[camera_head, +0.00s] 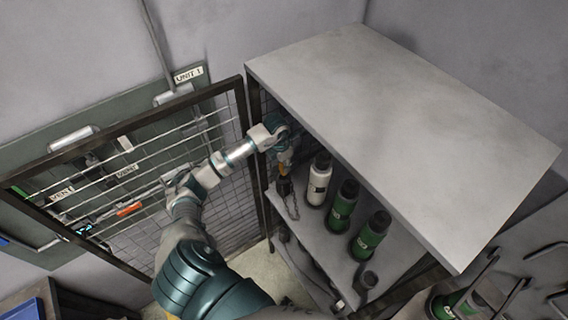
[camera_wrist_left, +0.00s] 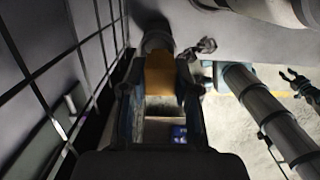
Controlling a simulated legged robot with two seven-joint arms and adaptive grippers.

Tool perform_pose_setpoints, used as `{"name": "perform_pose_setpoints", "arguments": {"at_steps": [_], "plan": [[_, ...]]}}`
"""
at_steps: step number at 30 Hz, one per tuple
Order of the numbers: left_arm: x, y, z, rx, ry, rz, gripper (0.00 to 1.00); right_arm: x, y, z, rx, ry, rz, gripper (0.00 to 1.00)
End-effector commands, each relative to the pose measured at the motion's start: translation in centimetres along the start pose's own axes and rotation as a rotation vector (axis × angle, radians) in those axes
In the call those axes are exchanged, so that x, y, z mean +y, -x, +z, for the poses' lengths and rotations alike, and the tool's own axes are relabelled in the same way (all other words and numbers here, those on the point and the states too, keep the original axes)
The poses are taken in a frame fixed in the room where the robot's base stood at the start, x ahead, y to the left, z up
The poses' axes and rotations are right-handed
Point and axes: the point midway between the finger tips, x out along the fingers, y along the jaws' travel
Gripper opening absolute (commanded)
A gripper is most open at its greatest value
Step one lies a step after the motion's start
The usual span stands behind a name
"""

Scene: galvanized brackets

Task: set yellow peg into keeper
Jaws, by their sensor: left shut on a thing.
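My left gripper (camera_head: 284,165) is at the left front edge of the cabinet, by the hinge side of the open mesh door. In the left wrist view its two fingers (camera_wrist_left: 160,90) are shut on the yellow peg (camera_wrist_left: 160,74), one finger on each side. In the head view only a small orange-yellow patch of the peg (camera_head: 282,170) shows. A dark piece (camera_head: 284,186) with a thin chain hangs just below. I cannot make out the keeper for certain; the gripper and cabinet edge may hide it. My right gripper is not in view.
The mesh door (camera_head: 130,185) stands open to the left of my arm. A white bottle (camera_head: 319,180) and two green bottles (camera_head: 343,206) stand on the upper shelf, right of the gripper. The cabinet top (camera_head: 400,130) overhangs them and is bare.

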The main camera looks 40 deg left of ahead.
Motion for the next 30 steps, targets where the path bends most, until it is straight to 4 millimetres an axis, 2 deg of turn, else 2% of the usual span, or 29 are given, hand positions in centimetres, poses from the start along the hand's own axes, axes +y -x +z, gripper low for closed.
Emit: {"name": "perform_pose_setpoints", "arguments": {"at_steps": [29,30], "plan": [[0.0,-3.5,-0.4,0.0,0.001,0.001,0.0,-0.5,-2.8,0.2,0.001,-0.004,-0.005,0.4],[0.0,-3.5,-0.4,0.0,0.001,0.001,0.35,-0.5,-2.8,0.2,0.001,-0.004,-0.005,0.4]]}}
